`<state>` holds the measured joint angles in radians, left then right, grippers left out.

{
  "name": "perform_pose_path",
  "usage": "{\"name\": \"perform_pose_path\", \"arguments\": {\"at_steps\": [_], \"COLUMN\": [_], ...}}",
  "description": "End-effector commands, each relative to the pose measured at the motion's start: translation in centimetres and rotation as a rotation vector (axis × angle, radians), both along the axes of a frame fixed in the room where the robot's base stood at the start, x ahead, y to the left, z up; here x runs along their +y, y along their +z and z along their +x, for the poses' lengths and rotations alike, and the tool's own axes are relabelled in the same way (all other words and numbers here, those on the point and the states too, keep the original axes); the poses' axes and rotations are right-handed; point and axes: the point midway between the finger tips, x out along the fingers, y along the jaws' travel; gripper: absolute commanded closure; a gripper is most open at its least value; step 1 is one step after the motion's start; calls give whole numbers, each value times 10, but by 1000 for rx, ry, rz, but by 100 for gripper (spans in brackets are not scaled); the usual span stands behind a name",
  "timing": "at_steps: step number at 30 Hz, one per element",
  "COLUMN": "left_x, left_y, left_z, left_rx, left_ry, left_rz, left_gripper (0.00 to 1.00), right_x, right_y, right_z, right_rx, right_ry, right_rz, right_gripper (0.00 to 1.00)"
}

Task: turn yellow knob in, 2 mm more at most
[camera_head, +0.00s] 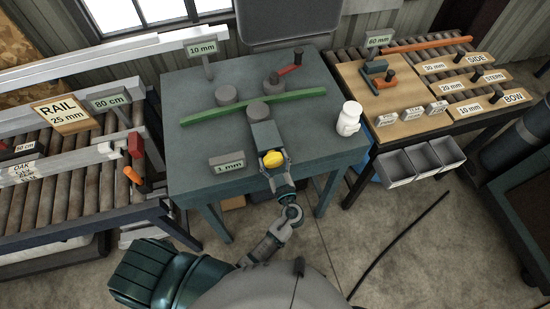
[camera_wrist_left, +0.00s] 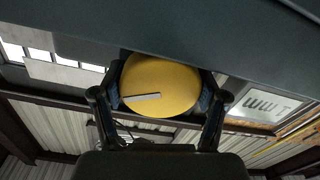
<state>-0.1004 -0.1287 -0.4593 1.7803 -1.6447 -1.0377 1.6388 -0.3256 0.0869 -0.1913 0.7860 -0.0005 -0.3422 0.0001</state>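The yellow knob (camera_head: 273,158) is on the near end of a grey block (camera_head: 265,135) at the front edge of the grey-green table (camera_head: 200,150). In the left wrist view the knob (camera_wrist_left: 160,72) fills the middle, with a pale line mark on its face. My left gripper (camera_head: 275,170) is at the knob. Its fingers (camera_wrist_left: 160,100) lie on both sides, and their blue pads appear to touch the knob's rim. A round grey piece (camera_head: 259,110) at the block's far end is by a green curved strip (camera_head: 210,112). My right gripper is not in view.
A "1 mm" sign (camera_head: 227,162) stands left of the block; it also shows upside down in the left wrist view (camera_wrist_left: 262,105). A white bottle (camera_head: 349,118) stands at the table's right.

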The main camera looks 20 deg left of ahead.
Motion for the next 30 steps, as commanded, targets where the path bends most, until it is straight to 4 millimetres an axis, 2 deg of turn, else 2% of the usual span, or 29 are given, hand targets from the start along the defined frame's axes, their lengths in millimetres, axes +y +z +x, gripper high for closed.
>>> {"name": "perform_pose_path", "arguments": {"at_steps": [1, 6, 10, 13, 21, 30], "left_x": [-7, -7, -6, -5, -6, -6], "left_y": [2, 3, 3, 2, 2, 3], "left_z": [2, 2, 2, 2, 2, 3], "left_rx": [-5, -4, 12, 36, 142, 262], "left_ry": [-22, -24, -20, -17, -17, -16], "left_rz": [-5, -1, 24, 61, 215, 389], "left_gripper": [62, 62, 62, 62, 62, 62], "right_x": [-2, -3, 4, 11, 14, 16], "right_y": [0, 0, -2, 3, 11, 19], "right_z": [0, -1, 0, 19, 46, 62], "right_rx": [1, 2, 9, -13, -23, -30], "right_ry": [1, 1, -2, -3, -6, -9], "right_rz": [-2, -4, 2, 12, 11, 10], "right_gripper": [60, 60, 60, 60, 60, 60]}}
